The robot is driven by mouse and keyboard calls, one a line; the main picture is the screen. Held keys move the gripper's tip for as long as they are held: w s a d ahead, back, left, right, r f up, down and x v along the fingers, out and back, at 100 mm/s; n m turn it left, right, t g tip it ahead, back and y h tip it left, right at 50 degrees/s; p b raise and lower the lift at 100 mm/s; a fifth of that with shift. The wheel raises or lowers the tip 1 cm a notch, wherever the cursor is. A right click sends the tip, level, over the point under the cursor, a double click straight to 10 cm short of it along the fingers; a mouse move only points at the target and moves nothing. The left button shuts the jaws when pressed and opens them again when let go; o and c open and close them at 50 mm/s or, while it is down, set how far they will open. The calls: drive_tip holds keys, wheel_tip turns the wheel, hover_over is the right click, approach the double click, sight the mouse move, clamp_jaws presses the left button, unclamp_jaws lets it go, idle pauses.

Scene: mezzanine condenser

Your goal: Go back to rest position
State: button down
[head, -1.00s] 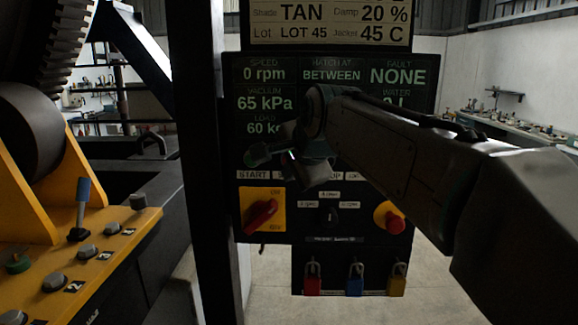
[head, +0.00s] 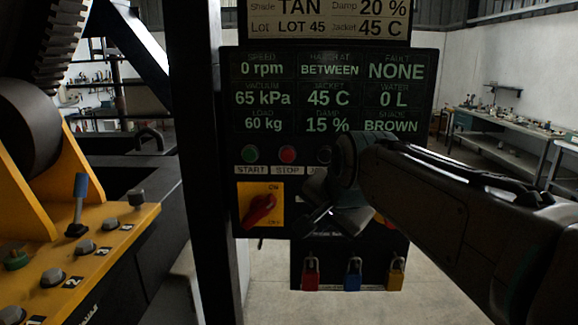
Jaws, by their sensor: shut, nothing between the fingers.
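My gripper (head: 316,222) shows in the head view at the end of my arm, which reaches in from the right. It is in front of the lower part of the dark control panel (head: 238,110), apparently clear of it. Its fingers look together and hold nothing. My gripper and wrist cover the middle switch and most of the red knob on yellow at the right. The red rotary switch (head: 259,209) on its yellow plate, the green START button (head: 250,153) and the red STOP button (head: 287,154) are in plain sight.
Red (head: 311,273), blue (head: 353,274) and yellow (head: 395,275) padlocks hang below the panel. A dark post (head: 204,170) stands left of it. A yellow console (head: 118,238) with a blue-topped lever (head: 80,200) is at the left. A workbench (head: 492,122) stands at the back right.

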drive_tip(key=s+d+f+n+g+h, duration=0.1)
drive_tip(key=s+d+f+n, duration=0.3)
drive_tip(key=s+f, duration=0.5)
drive_tip(key=s+d+f+n+g+h, duration=0.1)
drive_tip(key=s+d+f+n+g, duration=0.2)
drive_tip(key=s+d+f, duration=0.2)
drive_tip(key=s+f, duration=0.3)
drive_tip(key=shift+s+f+n, duration=0.4)
